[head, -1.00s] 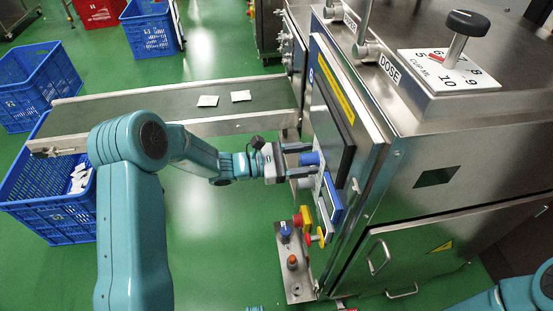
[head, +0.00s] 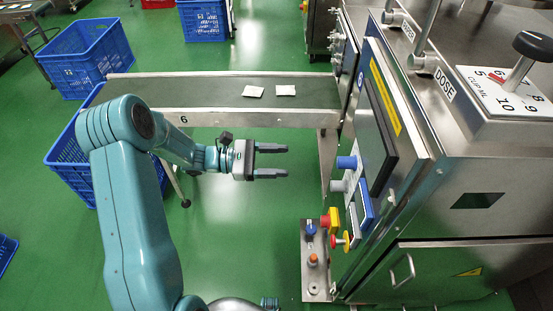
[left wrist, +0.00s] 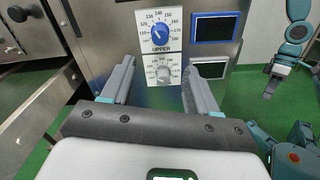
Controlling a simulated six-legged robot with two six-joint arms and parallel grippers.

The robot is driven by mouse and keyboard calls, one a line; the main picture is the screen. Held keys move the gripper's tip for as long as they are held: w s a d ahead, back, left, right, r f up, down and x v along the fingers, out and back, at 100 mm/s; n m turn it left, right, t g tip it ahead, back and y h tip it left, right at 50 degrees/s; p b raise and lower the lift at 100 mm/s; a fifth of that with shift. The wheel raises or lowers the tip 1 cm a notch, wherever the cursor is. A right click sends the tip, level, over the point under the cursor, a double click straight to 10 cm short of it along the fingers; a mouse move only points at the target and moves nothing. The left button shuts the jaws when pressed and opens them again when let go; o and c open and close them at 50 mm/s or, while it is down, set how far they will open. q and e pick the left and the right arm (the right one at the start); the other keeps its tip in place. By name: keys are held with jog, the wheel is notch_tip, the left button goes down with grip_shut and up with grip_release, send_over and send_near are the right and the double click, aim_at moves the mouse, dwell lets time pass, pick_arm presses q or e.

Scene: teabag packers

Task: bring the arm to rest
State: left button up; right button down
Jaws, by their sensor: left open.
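My left gripper (head: 286,161) is open and empty. In the head view it hangs in free air in front of the conveyor, pointing right toward the machine's control panel, with a clear gap between. In the left wrist view its two fingers (left wrist: 160,88) stand apart, with the dial panel beyond them. A blue knob (head: 346,162) and a grey knob (head: 338,186) show on the panel. In the wrist view the blue dial (left wrist: 160,34) sits above the label UPPER and a grey dial (left wrist: 163,73) sits below. My right gripper is not in the head view; a teal arm with a dark gripper (left wrist: 274,80) shows at the wrist view's right.
A conveyor (head: 200,92) carries two white teabags (head: 285,90) and ends at the steel machine (head: 440,235). A post with coloured buttons (head: 314,260) stands low beside the machine. Blue crates (head: 85,55) stand on the green floor. The floor below the gripper is open.

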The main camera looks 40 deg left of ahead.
dwell(0.4)
pick_arm(q)
jog(key=s+d+f+m+g+y, duration=0.55)
jog(key=s+d+f+m, duration=0.4)
jog(key=f, duration=0.25)
jog(key=s+d+f+m+g+y, duration=0.4)
jog(key=s+d+f+m+y, duration=0.2)
jog(key=s+d+f+m, duration=0.5)
jog(key=w+d+p+v, duration=0.1)
jog(key=w+p+v, duration=0.1)
jog(key=p+v, duration=1.1)
jog(key=shift+w+r+n+p, duration=0.35)
jog(key=shift+r+p, duration=0.15)
jog(key=shift+p, duration=0.5)
jog(key=shift+a+h, duration=0.1)
jog(key=shift+h, duration=0.15)
